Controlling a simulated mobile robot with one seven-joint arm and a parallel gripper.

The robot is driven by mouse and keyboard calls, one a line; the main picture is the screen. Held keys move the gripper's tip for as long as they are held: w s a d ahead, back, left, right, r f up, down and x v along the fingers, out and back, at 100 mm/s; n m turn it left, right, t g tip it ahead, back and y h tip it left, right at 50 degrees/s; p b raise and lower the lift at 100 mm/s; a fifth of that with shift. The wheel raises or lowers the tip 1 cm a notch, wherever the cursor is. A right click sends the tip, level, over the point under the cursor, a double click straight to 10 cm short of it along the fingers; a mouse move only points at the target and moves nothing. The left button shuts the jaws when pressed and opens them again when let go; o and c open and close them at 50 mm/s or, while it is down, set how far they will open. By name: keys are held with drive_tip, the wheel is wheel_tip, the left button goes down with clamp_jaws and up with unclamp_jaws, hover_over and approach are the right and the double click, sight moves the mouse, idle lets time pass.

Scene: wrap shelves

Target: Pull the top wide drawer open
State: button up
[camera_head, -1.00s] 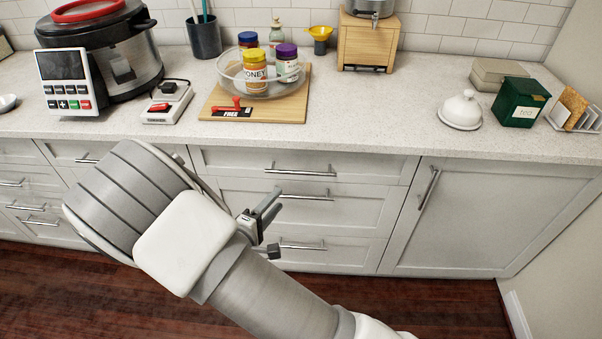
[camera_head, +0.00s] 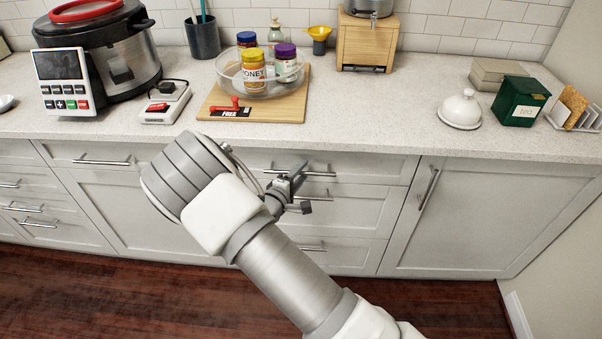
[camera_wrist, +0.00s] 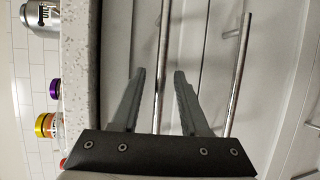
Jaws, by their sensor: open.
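The top wide drawer (camera_head: 362,167) is a white panel just under the countertop, with a horizontal silver bar handle (camera_head: 322,173). It looks shut. In the wrist view, my gripper (camera_wrist: 159,71) is open and empty. The top drawer's handle (camera_wrist: 162,50) lies between its two fingers in the picture. I cannot tell whether the fingers touch the bar or how deep they reach around it.
A second drawer handle (camera_wrist: 238,75) runs beside the right finger in the wrist view. The counter edge (camera_head: 400,150) is just above the drawer. A cupboard door (camera_head: 490,215) is at the right. A cutting board (camera_head: 215,108) and a glass bowl with jars stand on the counter above.

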clamp_jaws()
idle(1.4)
